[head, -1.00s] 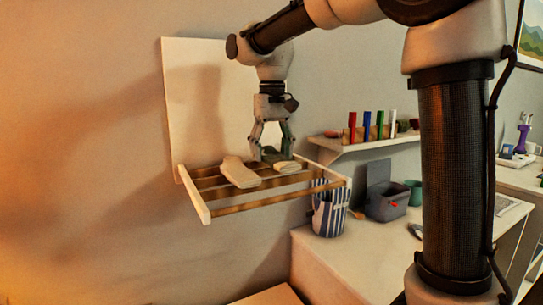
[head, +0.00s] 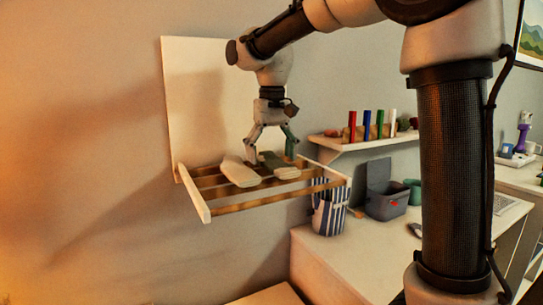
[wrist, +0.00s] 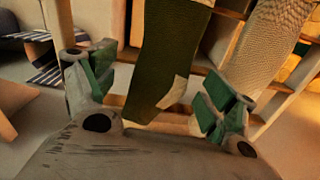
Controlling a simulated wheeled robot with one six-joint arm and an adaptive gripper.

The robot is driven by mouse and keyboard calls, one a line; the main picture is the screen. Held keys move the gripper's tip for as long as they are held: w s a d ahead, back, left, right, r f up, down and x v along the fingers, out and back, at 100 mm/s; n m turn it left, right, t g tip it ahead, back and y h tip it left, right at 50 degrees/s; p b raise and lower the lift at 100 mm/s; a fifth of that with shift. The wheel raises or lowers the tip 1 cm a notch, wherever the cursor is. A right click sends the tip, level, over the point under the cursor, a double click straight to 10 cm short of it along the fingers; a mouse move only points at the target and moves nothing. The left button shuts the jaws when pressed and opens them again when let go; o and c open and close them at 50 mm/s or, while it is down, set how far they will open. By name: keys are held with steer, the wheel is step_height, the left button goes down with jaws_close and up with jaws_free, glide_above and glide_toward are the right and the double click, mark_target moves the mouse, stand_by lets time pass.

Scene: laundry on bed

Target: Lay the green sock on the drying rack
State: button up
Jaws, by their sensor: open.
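The green sock (head: 271,159) lies across the slats of the drying rack (head: 202,204), beside a cream sock (head: 239,171) on its left. In the wrist view the green sock (wrist: 165,55), with a pale patch near its end, lies between my spread fingers. My gripper (head: 270,155) is open just above the rack, and its fingers (wrist: 160,88) stand apart from the sock on both sides. Part of the sock is hidden behind my gripper in the head view. The cream sock also shows in the wrist view (wrist: 262,45).
A shelf (head: 350,146) with several coloured upright items stands right of the rack. Below are a blue-striped basket (head: 329,210) and a grey bin (head: 386,203) on a white surface. A white panel (head: 195,100) stands behind the rack.

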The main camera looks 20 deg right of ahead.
mark_target(272, 158)
step_height(272, 158, up, 11)
steer(key=s+d+f+t, duration=0.2)
steer(key=s+d+f, duration=0.2)
steer(key=s+d, duration=0.65)
steer(key=s+d+f+t, duration=0.1)
steer(key=s+d+f, duration=0.2)
steer(key=s+f, duration=0.3)
steer(key=s+d+f+m+t, duration=0.1)
steer(key=s+d+f, duration=0.2)
steer(key=s+f, duration=0.4)
steer(key=shift+f, duration=0.2)
